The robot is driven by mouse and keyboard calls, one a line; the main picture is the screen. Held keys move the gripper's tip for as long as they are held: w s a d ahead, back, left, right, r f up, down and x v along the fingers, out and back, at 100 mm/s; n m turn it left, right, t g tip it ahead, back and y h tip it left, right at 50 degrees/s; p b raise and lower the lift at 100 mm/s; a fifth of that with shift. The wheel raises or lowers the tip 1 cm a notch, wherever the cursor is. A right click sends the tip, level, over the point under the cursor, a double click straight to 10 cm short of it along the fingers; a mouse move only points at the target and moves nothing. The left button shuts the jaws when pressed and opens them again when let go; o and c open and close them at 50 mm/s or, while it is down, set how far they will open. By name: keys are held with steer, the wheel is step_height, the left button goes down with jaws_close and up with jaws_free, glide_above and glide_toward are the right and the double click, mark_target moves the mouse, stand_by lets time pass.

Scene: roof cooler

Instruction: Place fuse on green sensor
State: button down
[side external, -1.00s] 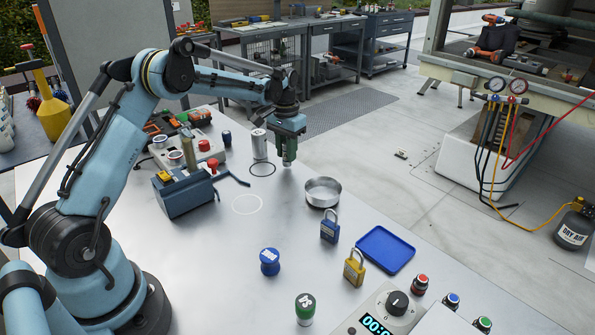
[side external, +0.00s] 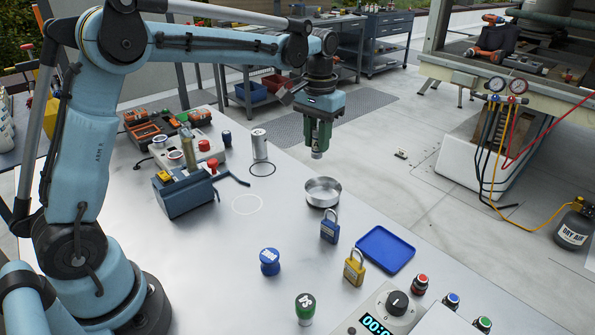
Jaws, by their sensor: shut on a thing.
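My gripper (side external: 318,147) points down in the air above and behind the round metal dish, near the far edge of the table. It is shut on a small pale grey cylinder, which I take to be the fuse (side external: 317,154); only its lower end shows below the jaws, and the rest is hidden. The green sensor (side external: 305,309), a short green cylinder with a white and dark marked top, stands upright at the front of the table, well below and apart from my gripper.
The metal dish (side external: 322,191), blue padlock (side external: 329,227), yellow padlock (side external: 354,267), blue tray (side external: 385,249) and blue cylinder (side external: 269,262) surround the middle table. A silver can (side external: 260,144) and blue-grey vise (side external: 187,193) stand further back. A timer box (side external: 385,310) is right of the sensor.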

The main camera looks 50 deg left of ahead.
steer(key=s+d+r, duration=0.2)
steer(key=s+d, duration=0.5)
steer(key=d, duration=0.3)
steer(key=s+d+r, duration=0.3)
steer(key=s+d, duration=0.3)
steer(key=d, duration=0.4)
steer(key=s+d, duration=0.3)
steer(key=s, duration=0.7)
steer(key=s+d, duration=0.3)
steer(key=s, duration=0.8)
steer(key=w+a+f, duration=0.1)
steer(key=w+f, duration=0.1)
steer(key=w, duration=0.1)
steer(key=w+a+f, duration=0.2)
steer(key=w, duration=0.2)
steer(key=w+a+f, duration=0.1)
steer(key=w+f, duration=0.2)
steer(key=w, duration=0.1)
steer(key=shift+a, duration=0.2)
glide_above(306, 301)
steer(key=shift+f, duration=2.1)
steer(key=shift+f, duration=0.15)
steer(key=c, duration=0.9)
jaws_free()
